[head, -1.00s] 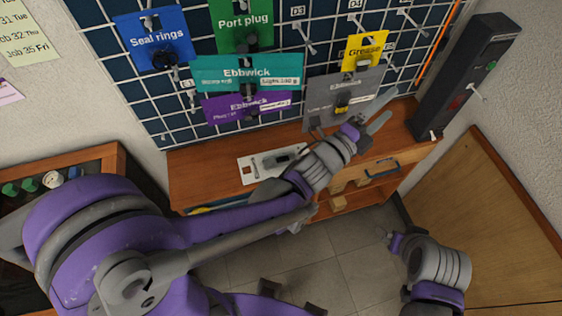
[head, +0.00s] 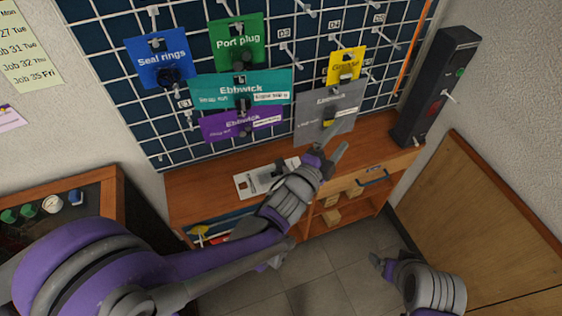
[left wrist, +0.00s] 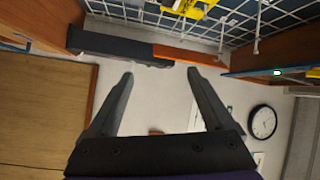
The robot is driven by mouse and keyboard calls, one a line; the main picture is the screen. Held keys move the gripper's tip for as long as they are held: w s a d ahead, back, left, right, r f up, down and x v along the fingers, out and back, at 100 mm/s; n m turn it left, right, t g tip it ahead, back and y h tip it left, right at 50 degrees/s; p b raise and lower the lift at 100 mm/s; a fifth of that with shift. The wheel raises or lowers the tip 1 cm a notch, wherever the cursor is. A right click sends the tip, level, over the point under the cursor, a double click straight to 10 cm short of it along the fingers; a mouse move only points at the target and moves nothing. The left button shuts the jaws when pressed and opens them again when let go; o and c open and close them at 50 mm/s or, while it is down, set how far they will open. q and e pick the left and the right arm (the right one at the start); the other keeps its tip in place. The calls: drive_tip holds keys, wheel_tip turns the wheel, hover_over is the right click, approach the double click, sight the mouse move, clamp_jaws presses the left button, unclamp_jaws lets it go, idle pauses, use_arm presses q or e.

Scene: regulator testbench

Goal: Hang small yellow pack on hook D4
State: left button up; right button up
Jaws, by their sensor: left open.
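The small yellow pack (head: 345,66), marked Grease, hangs on the wire grid at the right, above a grey Ebbwick pack (head: 345,105). The label D4 (head: 334,24) is just above the yellow pack, beside a grid hook; I cannot tell exactly which hook holds the pack. My left gripper (head: 331,155) is open and empty, below and in front of the grey pack, clear of the yellow one. In the left wrist view, its fingers (left wrist: 160,74) are spread with nothing between them, and a yellow piece (left wrist: 188,9) shows at the top edge. My right gripper (head: 380,263) is low at the right.
Blue Seal rings (head: 163,60), green Port plug (head: 238,42), teal and purple Ebbwick packs hang to the left. A dark upright device (head: 437,87) stands right of the grid. The wooden bench (head: 200,185) lies under the grid, with a white card (head: 262,180) on it.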

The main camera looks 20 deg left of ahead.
use_arm(q)
drive_tip(key=s+a+f+n+g+y, duration=0.2)
drive_tip(key=a+f+n+y, duration=0.4)
drive_tip(key=a+f+n, duration=0.6)
drive_tip(key=a+n+g, duration=0.1)
drive_tip(key=a+n, duration=0.1)
drive_tip(key=shift+n+g, duration=0.4)
drive_tip(key=s+a+n+g, duration=0.1)
drive_tip(key=s+g, duration=0.3)
drive_tip(key=s, duration=0.6)
drive_tip(key=s+a+n+g+y, duration=0.1)
drive_tip(key=s+a+n+g, duration=0.1)
drive_tip(key=s, duration=0.9)
drive_tip(key=shift+s+a+n+g, duration=0.25)
drive_tip(key=shift+n+g, duration=0.25)
drive_tip(key=shift+g, duration=0.5)
drive_tip(key=shift+w+r, duration=0.1)
